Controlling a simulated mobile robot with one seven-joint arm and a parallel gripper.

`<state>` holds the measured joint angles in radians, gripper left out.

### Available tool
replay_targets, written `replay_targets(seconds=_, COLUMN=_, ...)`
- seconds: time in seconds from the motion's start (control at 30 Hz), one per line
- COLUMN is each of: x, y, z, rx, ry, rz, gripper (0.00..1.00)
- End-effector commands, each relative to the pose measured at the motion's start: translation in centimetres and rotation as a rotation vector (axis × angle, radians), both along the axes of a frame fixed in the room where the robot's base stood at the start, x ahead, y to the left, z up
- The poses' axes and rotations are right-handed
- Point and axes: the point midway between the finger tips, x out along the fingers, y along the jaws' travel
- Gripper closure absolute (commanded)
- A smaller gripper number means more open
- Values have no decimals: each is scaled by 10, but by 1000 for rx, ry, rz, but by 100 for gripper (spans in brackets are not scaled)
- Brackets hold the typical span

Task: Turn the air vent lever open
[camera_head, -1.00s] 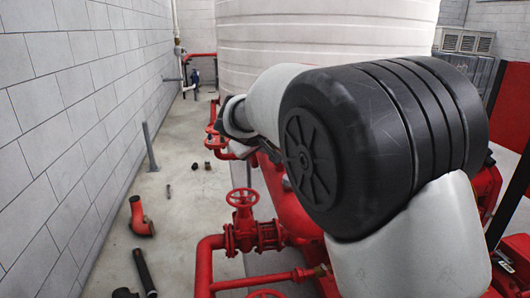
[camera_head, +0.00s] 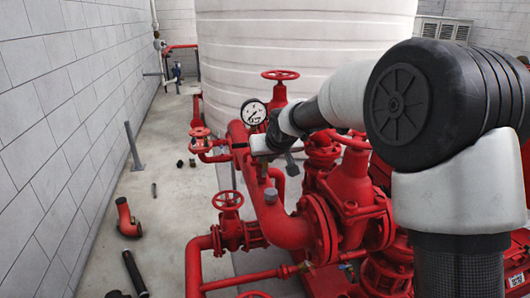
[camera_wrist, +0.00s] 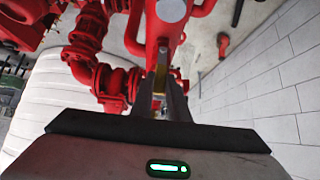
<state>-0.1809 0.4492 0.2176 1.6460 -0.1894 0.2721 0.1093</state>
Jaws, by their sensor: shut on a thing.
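My gripper (camera_head: 262,172) reaches down over the sloping red pipe (camera_head: 282,226), just below the pressure gauge. In the wrist view my gripper (camera_wrist: 161,88) has its grey fingers close together, shut on a small yellowish piece, which I take to be the air vent lever (camera_wrist: 159,76). The fingers cover most of the lever, and its angle cannot be told. In the head view the lever is too small and hidden by my gripper to make out.
A pressure gauge (camera_head: 253,112) stands right behind my gripper. Red handwheels (camera_head: 228,200) and a large red valve (camera_head: 352,190) crowd the pipework. A white tank (camera_head: 300,50) stands behind. The floor along the left block wall holds loose pipe pieces (camera_head: 128,218).

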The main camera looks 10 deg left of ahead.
Motion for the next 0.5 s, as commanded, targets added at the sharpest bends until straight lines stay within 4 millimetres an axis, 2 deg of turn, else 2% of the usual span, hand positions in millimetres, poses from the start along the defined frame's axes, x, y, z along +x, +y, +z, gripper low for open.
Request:
replay_targets(seconds=0.43, x=0, y=-1, z=-2, rx=9, ry=7, rz=-3, gripper=100)
replay_targets(seconds=0.47, x=0, y=-1, z=-2, rx=9, ry=7, rz=-3, gripper=82)
replay_targets(seconds=0.5, x=0, y=-1, z=-2, rx=9, ry=7, rz=-3, gripper=76)
